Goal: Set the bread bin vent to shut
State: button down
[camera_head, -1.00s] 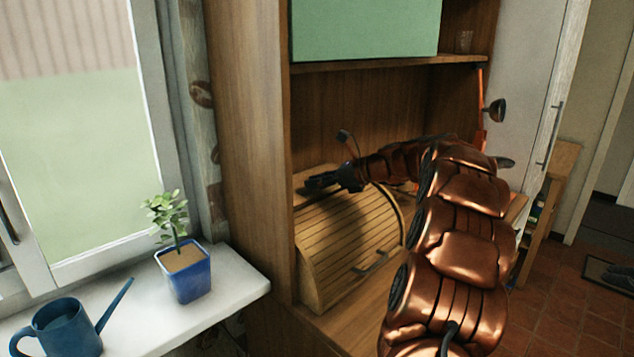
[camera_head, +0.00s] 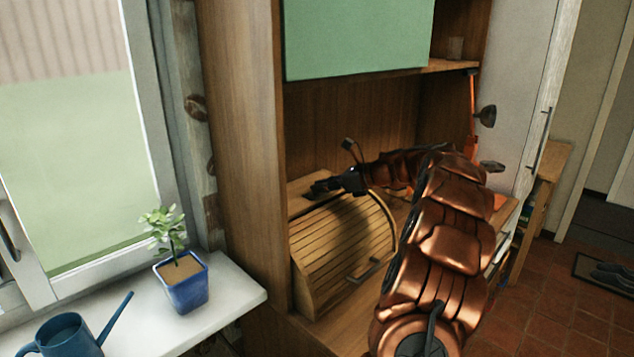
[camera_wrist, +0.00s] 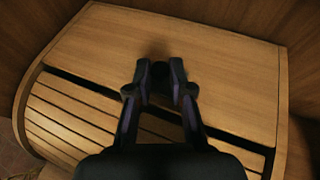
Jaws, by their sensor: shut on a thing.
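The wooden bread bin (camera_head: 345,243) stands in the cupboard niche, its slatted roll front closed and its handle (camera_head: 362,271) low on the front. In the wrist view its flat top (camera_wrist: 220,62) lies right below my gripper. My gripper (camera_head: 318,188) reaches over the bin's top from the right. In the wrist view its two dark fingertips (camera_wrist: 160,76) are close together at the top panel, shut on a small part there, which fits the vent's control. The fingers hide that part, so I cannot read the vent's setting.
A green cupboard door (camera_head: 358,38) hangs above the niche. A potted plant (camera_head: 183,285) and a blue watering can (camera_head: 68,338) are on the windowsill at left. An orange lamp (camera_head: 473,110) stands right of the niche.

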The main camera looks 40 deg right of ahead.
jog(key=shift+d+r, duration=0.15)
jog(key=shift+r, duration=0.05)
jog(key=c, duration=1.1)
grip_release()
jog(key=shift+f, duration=0.15)
jog(key=v, duration=1.2)
jog(key=shift+s+f, duration=0.1)
